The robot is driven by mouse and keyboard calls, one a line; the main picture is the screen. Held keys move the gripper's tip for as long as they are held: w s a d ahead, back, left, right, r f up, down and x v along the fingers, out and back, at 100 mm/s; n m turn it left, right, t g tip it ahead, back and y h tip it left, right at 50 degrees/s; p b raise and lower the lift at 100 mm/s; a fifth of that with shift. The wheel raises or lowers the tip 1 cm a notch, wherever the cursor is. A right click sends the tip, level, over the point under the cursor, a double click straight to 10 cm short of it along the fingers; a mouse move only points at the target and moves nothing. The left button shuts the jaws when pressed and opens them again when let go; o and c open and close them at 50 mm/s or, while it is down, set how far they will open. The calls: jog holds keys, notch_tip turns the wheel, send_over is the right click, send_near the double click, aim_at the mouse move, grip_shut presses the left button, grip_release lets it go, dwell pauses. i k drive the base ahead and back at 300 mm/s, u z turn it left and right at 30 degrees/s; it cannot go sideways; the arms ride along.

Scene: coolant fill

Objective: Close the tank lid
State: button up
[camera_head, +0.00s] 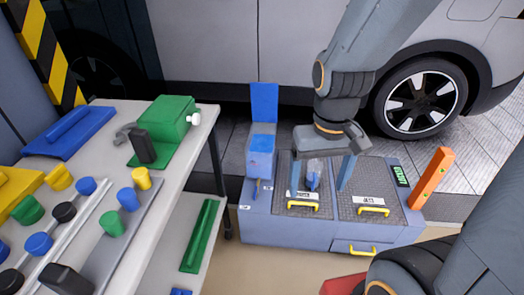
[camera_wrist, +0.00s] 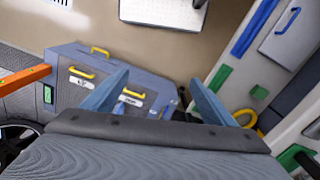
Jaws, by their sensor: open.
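A blue box-shaped tank (camera_head: 260,160) stands at the left end of a low grey cabinet (camera_head: 330,232) in the head view. A flat blue panel, which looks like its lid (camera_head: 264,102), stands upright at the tank's back. My gripper (camera_head: 318,191) points down over the cabinet top, to the right of the tank and apart from it. Its two blue-grey fingers are spread wide. A small clear and blue bottle-like thing (camera_head: 313,178) shows between them; I cannot tell its depth. The open gripper also shows in the wrist view (camera_wrist: 157,98), where the tank and lid cannot be made out.
The cabinet has dark hatches with yellow handles (camera_head: 373,211). An orange bar (camera_head: 431,178) stands at its right end. A white workbench (camera_head: 178,160) with caps and a green device (camera_head: 163,130) is at left. A car (camera_head: 215,45) stands behind.

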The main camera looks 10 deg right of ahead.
aim_at(264, 97)
jog(key=u, duration=0.05)
jog(key=k, duration=0.45)
jog(key=u, duration=0.4)
jog(key=i, duration=1)
jog(key=z, duration=0.65)
jog(key=i, duration=0.55)
jog(key=z, duration=0.35)
